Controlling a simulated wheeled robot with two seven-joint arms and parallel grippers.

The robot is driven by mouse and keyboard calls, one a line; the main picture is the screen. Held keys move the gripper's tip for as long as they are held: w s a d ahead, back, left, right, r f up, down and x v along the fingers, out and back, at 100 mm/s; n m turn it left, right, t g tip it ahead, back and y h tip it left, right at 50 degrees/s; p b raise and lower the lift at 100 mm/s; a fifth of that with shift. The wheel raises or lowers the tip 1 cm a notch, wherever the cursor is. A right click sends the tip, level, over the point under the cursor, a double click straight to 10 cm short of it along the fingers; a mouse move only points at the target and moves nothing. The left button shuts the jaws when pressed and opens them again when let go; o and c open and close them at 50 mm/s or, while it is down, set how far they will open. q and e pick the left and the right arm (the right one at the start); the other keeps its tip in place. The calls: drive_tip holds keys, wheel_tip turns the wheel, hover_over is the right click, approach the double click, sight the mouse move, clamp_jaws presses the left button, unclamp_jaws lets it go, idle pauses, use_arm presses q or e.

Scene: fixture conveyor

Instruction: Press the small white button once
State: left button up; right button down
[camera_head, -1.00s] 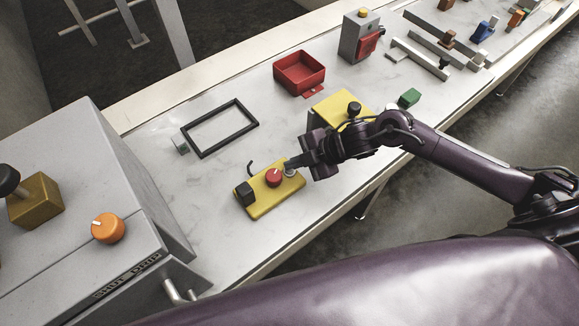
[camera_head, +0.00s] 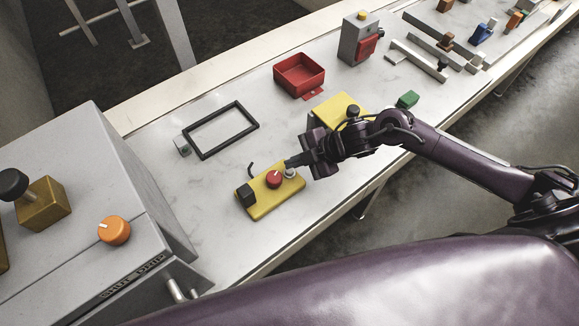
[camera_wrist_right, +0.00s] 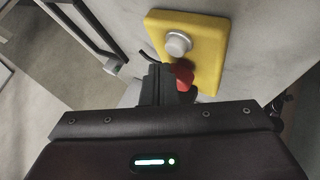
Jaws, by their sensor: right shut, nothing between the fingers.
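A yellow plate (camera_head: 265,204) lies on the pale marbled surface. It carries a black block (camera_head: 245,193), a red knob (camera_head: 274,179) with a pale mark, and a small white button (camera_head: 290,173) at its right end. My right gripper (camera_head: 290,162) is shut and empty, its fingertips close beside the white button in the head view. The wrist view shows the button (camera_wrist_right: 178,43) uncovered, with the shut fingers (camera_wrist_right: 158,70) in front of part of the red knob (camera_wrist_right: 184,74). I see no clear contact with the button. My left gripper is not in view.
A black rectangular frame (camera_head: 221,130) lies behind the plate. A red tray (camera_head: 299,76) and a grey box with a yellow top button (camera_head: 359,41) stand farther back. A yellow block (camera_head: 336,108) is beside my right wrist. A grey cabinet (camera_head: 90,150) stands at left.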

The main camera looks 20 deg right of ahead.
sight(294, 173)
wheel_tip(294, 173, up, 5)
drive_tip(key=p, duration=0.4)
drive_tip(key=shift+p, duration=0.3)
idle(0.7)
